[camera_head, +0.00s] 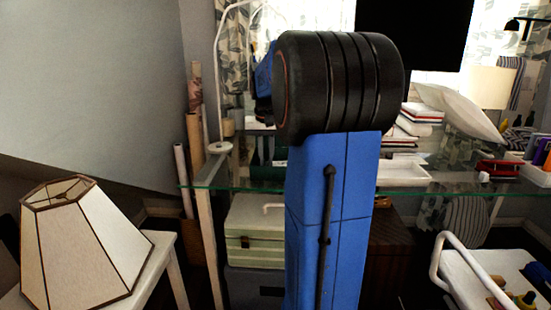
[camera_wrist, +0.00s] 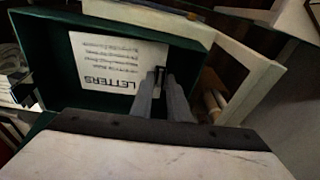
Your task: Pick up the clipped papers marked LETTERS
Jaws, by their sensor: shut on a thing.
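The clipped papers (camera_wrist: 105,62) show in the wrist view as a white sheet printed LETTERS, upside down, with smaller lines of text. They are in or against a dark green box (camera_wrist: 60,32). A small black clip (camera_wrist: 161,72) is at the sheet's right edge. My gripper (camera_wrist: 161,84) has its two grey fingers close together at that edge and is shut on the clipped papers at the clip. In the head view my blue and black arm blocks the middle, and I cannot make out the papers or the gripper there.
A glass desk (camera_head: 235,187) spans the head view, with stacked books (camera_head: 418,115), a white tray (camera_head: 403,172) and a red stapler-like object (camera_head: 498,168). A lampshade (camera_head: 80,245) stands at left. A pale frame (camera_wrist: 245,75) is right of the green box.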

